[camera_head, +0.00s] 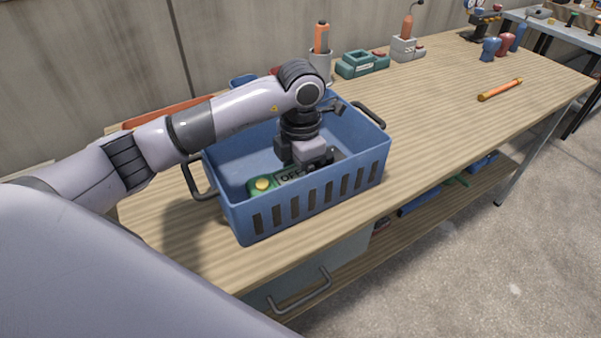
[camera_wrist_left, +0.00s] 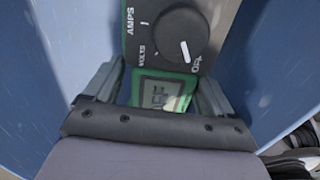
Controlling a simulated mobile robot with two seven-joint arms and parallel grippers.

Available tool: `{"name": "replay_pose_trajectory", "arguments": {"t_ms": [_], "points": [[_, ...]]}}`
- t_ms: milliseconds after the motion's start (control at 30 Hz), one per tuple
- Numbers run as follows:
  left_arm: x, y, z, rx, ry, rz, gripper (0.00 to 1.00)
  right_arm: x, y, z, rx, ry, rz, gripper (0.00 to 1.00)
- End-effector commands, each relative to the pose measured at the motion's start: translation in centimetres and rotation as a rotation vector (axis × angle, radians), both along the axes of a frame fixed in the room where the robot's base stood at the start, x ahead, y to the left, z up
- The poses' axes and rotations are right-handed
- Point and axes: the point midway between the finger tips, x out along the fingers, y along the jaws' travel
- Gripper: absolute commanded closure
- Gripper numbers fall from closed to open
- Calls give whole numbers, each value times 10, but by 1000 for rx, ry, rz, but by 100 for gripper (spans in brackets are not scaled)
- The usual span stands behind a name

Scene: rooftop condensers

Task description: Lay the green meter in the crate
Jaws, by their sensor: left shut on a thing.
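The blue crate (camera_head: 250,222) stands on the wooden bench, with slotted sides and dark handles. My left gripper (camera_head: 316,163) reaches down inside it and is shut on the green meter. The meter (camera_head: 258,191) shows in part inside the crate, with a yellow round part and a dark panel marked OFF. In the left wrist view, the meter (camera_wrist_left: 165,77) lies between both fingers of my left gripper (camera_wrist_left: 160,92), with its black dial and small screen showing. Whether it touches the crate floor is hidden. My right gripper is not in view.
Behind the crate stand a grey cup (camera_head: 320,66) with an orange-handled tool, a green device (camera_head: 362,64) and a grey holder (camera_head: 407,49). An orange rod (camera_head: 500,90) lies farther right.

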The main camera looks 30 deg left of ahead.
Motion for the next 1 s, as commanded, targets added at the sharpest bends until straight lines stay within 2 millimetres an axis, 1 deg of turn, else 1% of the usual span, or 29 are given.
{"name": "replay_pose_trajectory", "arguments": {"t_ms": [67, 267, 400, 433, 467, 667, 767, 867, 967, 1000], "points": [[1, 0, -4, -1, -4, 0, 66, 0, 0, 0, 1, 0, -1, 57], [1, 0, -3, -2, -5, 0, 66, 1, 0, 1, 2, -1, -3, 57], [1, 0, -8, -1, -4, 0, 66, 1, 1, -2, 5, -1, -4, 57], [0, 0, -7, 0, -2, 0, 6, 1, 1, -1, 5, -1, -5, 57], [0, 0, -7, 0, -2, 0, 0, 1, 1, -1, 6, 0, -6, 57], [0, 0, -7, 0, -2, 0, 0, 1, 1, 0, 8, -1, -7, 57], [0, 0, -3, -1, -2, 0, 0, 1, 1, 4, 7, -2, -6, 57], [1, 0, 8, 0, -6, -1, 0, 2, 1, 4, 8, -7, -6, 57], [1, 0, 28, -1, -7, 0, 0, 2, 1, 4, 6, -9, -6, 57], [2, 0, 37, 0, -8, 0, 0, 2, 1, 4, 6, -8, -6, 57]]}}
